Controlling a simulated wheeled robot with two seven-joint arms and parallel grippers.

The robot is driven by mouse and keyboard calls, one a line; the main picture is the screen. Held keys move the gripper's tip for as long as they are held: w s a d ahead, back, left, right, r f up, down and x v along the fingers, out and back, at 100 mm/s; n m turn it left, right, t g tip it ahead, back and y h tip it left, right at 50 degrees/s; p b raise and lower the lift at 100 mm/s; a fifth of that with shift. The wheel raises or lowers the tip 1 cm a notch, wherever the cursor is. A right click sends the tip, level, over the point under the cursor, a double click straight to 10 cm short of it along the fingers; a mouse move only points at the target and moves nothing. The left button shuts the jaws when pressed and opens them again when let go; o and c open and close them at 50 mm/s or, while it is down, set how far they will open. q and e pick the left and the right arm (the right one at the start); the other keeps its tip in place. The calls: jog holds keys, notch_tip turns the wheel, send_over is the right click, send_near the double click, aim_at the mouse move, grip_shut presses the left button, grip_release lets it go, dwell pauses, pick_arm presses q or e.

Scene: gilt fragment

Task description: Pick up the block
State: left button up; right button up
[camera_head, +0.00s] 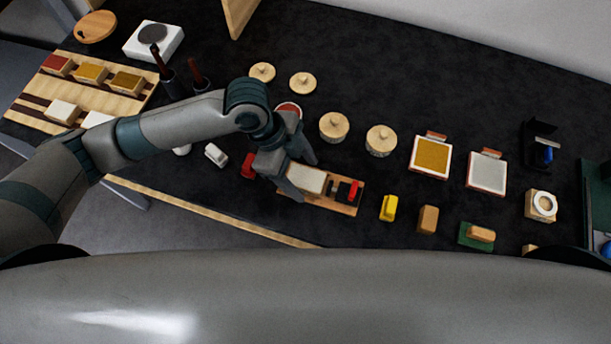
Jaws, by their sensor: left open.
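Several small blocks are in view, and I cannot tell which one is meant. A yellow block (388,208) and a brown block (428,219) stand on the dark table right of the wooden tray. A tan block (481,234) lies on a green pad (466,240). A red block (247,166) sits just left of my left gripper, partly hidden by it. My left gripper (303,180) is open above the left part of the wooden tray (330,204), around or over a pale slab (306,178); contact cannot be told. My right gripper is not in view.
Black and red pieces (353,190) lie on the tray's right side. Round lidded pots (334,126) and framed panels (431,157) stand behind. A striped board with blocks (80,88) is at the far left. The table's front edge (215,213) runs close by.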

aim_at(312, 179)
pick_arm(q)
jog(key=c, duration=1.1)
jog(key=shift+c, duration=0.3)
jog(key=shift+r, duration=0.15)
jog(key=shift+r+b, duration=0.4)
jog(key=shift+r, duration=0.2)
notch_tip(312, 179, up, 2)
jog(key=shift+w+r+b, duration=0.1)
jog(key=shift+r+b, duration=0.05)
jog(key=shift+b, duration=0.3)
jog(key=s+d+r+b, duration=0.2)
jog(key=s+d+r, duration=0.4)
jog(key=s, duration=0.4)
jog(key=shift+r, duration=0.6)
jog(key=shift+s, duration=0.1)
